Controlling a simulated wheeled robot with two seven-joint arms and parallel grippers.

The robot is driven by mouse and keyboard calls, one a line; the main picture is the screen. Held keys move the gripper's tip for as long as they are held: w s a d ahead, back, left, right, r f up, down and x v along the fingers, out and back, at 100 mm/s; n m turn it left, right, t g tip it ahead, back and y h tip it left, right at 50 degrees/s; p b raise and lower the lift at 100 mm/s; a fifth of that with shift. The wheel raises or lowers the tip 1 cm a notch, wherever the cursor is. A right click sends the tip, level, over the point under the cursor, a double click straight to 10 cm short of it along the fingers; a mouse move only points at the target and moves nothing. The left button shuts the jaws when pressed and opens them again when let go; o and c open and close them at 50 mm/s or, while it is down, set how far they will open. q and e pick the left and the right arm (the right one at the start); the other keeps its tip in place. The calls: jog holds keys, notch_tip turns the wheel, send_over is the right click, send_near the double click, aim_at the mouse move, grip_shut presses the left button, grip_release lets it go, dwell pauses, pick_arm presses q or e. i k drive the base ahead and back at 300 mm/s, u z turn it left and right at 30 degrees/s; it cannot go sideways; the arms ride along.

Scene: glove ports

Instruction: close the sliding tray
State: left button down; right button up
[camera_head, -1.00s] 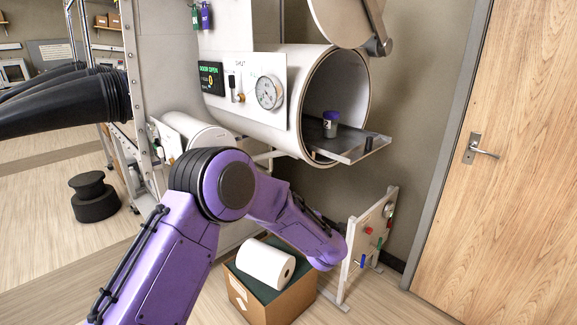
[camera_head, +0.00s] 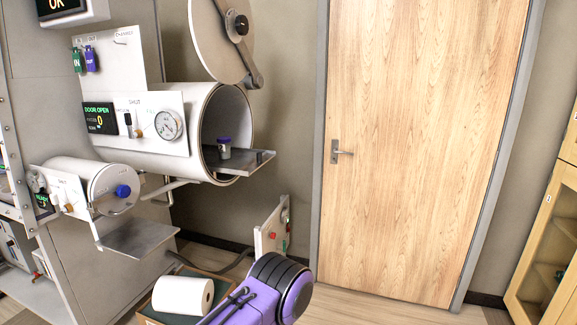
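The sliding tray (camera_head: 252,161) is a grey flat plate that sticks out of the open mouth of the large white cylindrical chamber (camera_head: 205,105). The round chamber door (camera_head: 215,40) is swung up above the opening. The panel on the chamber reads "DOOR OPEN" (camera_head: 100,117). A purple arm link of mine shows at the bottom centre, well below the tray. Neither gripper is in view.
A smaller cylinder with a blue knob (camera_head: 123,190) sits lower left, with a metal shelf (camera_head: 140,238) below it. A box with a white roll (camera_head: 183,295) stands on the floor near a small panel stand (camera_head: 270,235). A wooden door (camera_head: 420,150) is at right.

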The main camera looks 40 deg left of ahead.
aim_at(244, 161)
jog(key=z, duration=0.15)
jog(key=i, duration=0.65)
jog(key=u, duration=0.65)
jog(key=i, duration=0.75)
jog(key=u, duration=0.85)
